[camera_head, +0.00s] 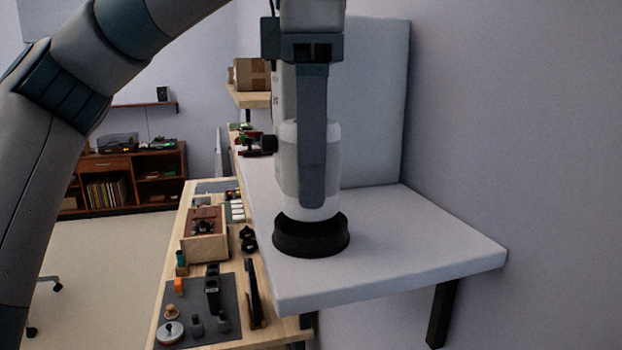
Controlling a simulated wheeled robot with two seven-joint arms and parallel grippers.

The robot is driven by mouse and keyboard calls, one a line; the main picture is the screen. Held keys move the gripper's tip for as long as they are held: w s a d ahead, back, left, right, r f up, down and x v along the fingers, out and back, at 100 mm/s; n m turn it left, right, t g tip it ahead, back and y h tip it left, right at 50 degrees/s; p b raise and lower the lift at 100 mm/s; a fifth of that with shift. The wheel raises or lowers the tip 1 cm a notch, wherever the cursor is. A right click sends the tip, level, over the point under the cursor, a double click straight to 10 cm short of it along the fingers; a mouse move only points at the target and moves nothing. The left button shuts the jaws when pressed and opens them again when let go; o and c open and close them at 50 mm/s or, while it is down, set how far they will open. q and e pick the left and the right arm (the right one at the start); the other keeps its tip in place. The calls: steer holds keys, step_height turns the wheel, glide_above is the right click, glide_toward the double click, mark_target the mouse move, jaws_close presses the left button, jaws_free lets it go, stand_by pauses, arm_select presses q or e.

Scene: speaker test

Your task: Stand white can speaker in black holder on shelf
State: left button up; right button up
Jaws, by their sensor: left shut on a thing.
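The white can speaker (333,165) is upright between the fingers of my left gripper (312,190), which points straight down. One grey finger covers the middle of the can. The black holder (311,243) is a low round ring on the white shelf (420,240). The can's lower end is at the holder's opening, and its bottom edge shows above the front rim. I cannot tell whether the can touches the holder's floor. My right gripper is not in view.
A grey-white panel (385,100) stands upright behind the gripper, at the back of the shelf. The shelf is clear to the right of the holder. A lower wooden bench (170,270) to the left carries a dark mat, a wooden box (205,247) and several small parts.

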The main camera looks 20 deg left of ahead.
arm_select(q)
steer(key=shift+w+f+p, duration=0.1)
steer(key=shift+f+p, duration=0.45)
steer(key=shift+f, duration=0.5)
steer(key=shift+f, duration=0.1)
steer(key=shift+f+b, duration=0.35)
steer(key=shift+b, duration=0.05)
steer(key=o, duration=1.3)
steer(key=shift+r, duration=0.1)
steer(key=shift+c, duration=0.2)
steer(key=shift+r, duration=0.15)
step_height(320, 180, up, 12)
steer(key=shift+r+p, duration=0.2)
steer(key=shift+p, duration=0.4)
